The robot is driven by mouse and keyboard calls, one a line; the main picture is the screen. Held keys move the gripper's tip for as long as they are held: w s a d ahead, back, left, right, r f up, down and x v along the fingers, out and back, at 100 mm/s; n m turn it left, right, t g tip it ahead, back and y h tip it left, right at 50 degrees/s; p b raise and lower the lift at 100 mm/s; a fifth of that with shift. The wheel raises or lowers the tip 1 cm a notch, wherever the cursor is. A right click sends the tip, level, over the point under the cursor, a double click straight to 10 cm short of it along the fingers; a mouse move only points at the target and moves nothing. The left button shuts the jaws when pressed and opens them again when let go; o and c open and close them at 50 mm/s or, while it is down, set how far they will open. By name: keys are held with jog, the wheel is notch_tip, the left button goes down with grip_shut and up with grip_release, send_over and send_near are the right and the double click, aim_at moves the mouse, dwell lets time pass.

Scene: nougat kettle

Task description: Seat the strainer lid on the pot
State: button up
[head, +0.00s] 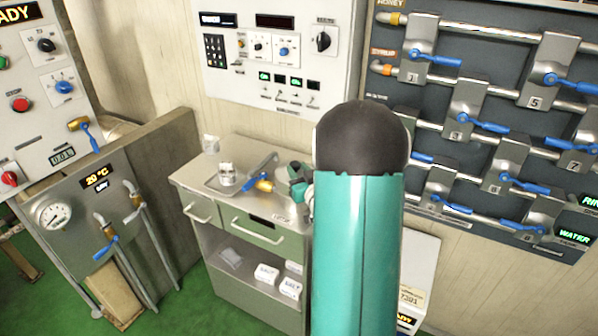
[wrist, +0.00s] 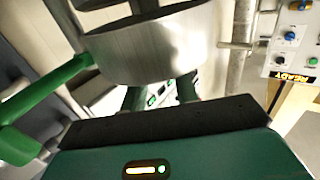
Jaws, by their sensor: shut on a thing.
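My gripper (head: 298,186) is at the right end of the steel cabinet top in the head view, partly hidden behind my teal arm. In the wrist view its two green fingers (wrist: 158,98) are closed at a large round metal piece (wrist: 160,45) with a smooth curved wall. This piece fills the top of that view and its upper part is cut off. I cannot tell whether it is the strainer lid or the pot. A green bar (wrist: 45,85) reaches it from the left. No other pot or lid can be made out clearly.
The cabinet top (head: 262,150) bears a shallow tray (head: 212,184), a small silver container (head: 228,175) and a brass-coloured piece (head: 264,185). White packets (head: 266,273) lie on its lower shelf. Valve panels with blue levers (head: 435,60) stand at right. Green floor is open at left.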

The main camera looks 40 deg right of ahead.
jog(key=shift+f, duration=1.4)
dwell(1.6)
jog(key=o, duration=1.2)
jog(key=shift+o, duration=0.4)
jog(key=o, duration=0.4)
jog(key=shift+r, duration=0.1)
jog(key=shift+r, duration=3.95)
